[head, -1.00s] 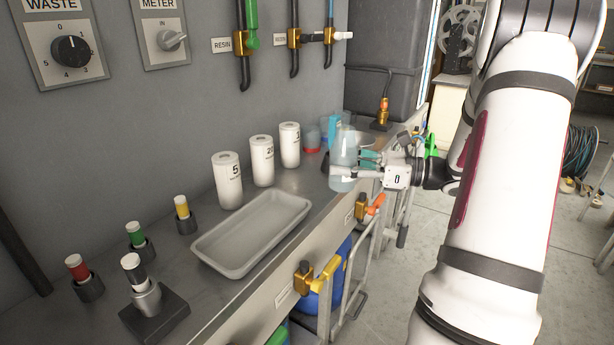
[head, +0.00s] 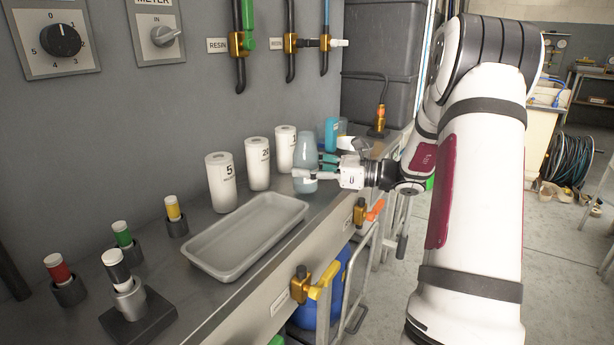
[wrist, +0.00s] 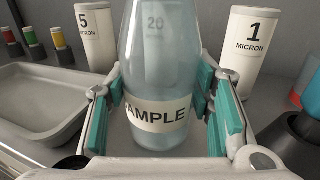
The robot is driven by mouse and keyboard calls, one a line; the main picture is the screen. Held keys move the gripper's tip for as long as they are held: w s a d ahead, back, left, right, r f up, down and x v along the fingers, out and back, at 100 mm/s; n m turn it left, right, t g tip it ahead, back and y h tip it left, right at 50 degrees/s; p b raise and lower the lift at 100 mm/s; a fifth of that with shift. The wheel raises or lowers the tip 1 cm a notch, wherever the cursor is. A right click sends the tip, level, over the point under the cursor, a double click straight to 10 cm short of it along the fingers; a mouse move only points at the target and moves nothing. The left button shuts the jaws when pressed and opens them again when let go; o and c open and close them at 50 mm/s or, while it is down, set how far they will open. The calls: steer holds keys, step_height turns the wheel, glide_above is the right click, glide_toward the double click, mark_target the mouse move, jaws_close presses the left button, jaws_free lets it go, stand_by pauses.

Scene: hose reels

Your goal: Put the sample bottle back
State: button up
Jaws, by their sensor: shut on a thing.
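The sample bottle (head: 306,152) is a pale blue translucent bottle with a white label reading "AMPLE" in the wrist view (wrist: 160,75). My gripper (head: 318,172) is shut on it, with teal pads on both sides of the bottle in the wrist view (wrist: 160,108). The bottle is upright, over or on the counter near the white canisters. I cannot tell whether its base touches the counter. The gripper hides part of its right side in the head view.
White canisters marked 5 (head: 222,182), 20 (head: 258,164) and 1 (head: 285,148) stand along the wall. A grey tray (head: 203,262) lies in front of them. A blue item (head: 332,133) stands behind the bottle. Coloured-top holders stand at left. Bare counter (head: 195,310) shows by its front edge.

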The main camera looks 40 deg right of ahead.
steer(key=shift+f, duration=0.3)
steer(key=shift+f, duration=0.2)
steer(key=o, duration=1.3)
steer(key=shift+r, duration=0.25)
steer(key=p+v, duration=0.3)
steer(key=v, duration=0.9)
